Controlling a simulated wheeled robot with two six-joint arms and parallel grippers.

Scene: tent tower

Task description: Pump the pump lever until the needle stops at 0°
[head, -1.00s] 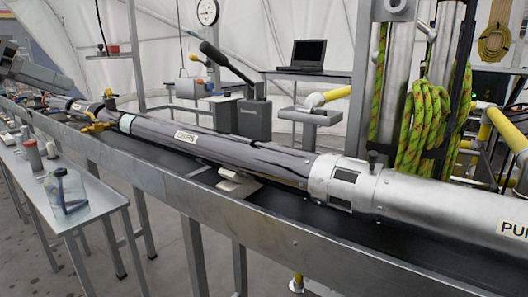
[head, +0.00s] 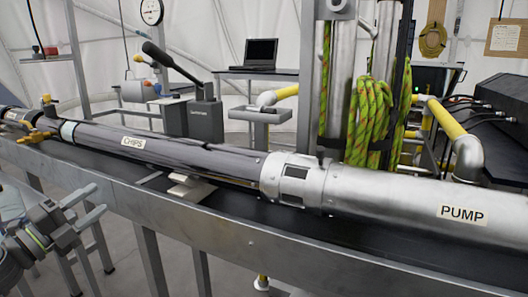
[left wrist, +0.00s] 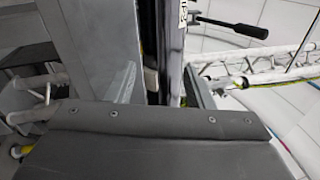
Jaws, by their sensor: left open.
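The pump lever (head: 172,62) is a long dark handle sloping up to the left from a grey box (head: 205,120) behind the long bench. It also shows in the left wrist view, as a black handle (left wrist: 232,27) at the top right. A round white gauge (head: 152,12) hangs at the top left of the head view. Its needle is too small to read. My left gripper (head: 97,200) is open and empty at the lower left, in front of the bench and well apart from the lever. Its jaws (left wrist: 165,92) show in the left wrist view. My right gripper is not in view.
A long metal tube labelled CHIPS (head: 132,143) and PUMP (head: 463,213) lies along the bench (head: 225,222), between my left gripper and the lever. A laptop (head: 261,54) stands behind. Green rope (head: 368,120) and yellow pipes (head: 440,118) are at the right.

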